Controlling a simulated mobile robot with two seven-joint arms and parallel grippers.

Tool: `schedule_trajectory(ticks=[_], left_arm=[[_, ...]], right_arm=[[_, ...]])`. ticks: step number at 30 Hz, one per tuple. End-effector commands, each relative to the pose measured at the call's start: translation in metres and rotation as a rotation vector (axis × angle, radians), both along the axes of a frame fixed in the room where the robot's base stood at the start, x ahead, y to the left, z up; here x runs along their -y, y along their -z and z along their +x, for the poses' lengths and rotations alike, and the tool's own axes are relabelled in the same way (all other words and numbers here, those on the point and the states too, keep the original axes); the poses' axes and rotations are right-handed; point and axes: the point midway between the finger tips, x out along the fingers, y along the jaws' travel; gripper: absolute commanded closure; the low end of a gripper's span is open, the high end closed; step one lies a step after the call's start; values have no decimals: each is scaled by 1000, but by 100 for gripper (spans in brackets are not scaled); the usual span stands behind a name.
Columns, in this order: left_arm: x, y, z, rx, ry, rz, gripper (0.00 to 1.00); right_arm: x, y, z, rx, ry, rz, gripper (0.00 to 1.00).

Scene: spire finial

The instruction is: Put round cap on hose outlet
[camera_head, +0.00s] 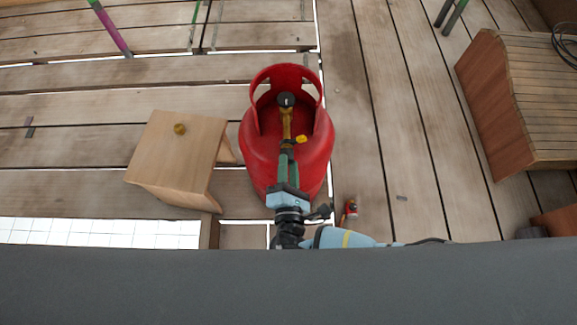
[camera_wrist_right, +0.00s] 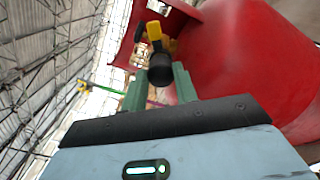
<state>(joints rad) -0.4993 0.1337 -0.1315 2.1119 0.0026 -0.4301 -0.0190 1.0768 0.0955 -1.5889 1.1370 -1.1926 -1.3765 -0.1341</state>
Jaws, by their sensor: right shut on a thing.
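A black round cap (camera_wrist_right: 160,70) sits between the green fingers of my right gripper (camera_wrist_right: 158,88) in the wrist view, and the gripper is shut on it. In the head view my right gripper (camera_head: 287,160) reaches over the front of a red gas cylinder (camera_head: 258,155), in line with its brass valve (camera_head: 286,122). The valve has a yellow lever (camera_head: 301,139), also seen just beyond the cap in the wrist view (camera_wrist_right: 153,30). The hose outlet is hidden behind the cap, so I cannot tell whether they touch. My left gripper is not in view.
A red collar (camera_head: 286,71) rises around the back of the valve. A small red object (camera_head: 350,208) is right of my wrist. A slatted wooden bench (camera_head: 530,100) stands at right.

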Motion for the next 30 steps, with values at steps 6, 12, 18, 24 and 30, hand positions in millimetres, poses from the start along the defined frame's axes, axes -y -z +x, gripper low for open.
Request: schedule_trajectory(ticks=[6,12,18,24,30], left_arm=[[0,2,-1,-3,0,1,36],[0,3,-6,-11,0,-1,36],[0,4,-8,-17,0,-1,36],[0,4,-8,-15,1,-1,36],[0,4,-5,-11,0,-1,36]], right_arm=[[0,0,4,1,1,0,91],[0,0,7,1,1,0,91],[0,0,10,1,1,0,67],[0,0,10,1,1,0,46],[0,0,10,0,0,0,46]])
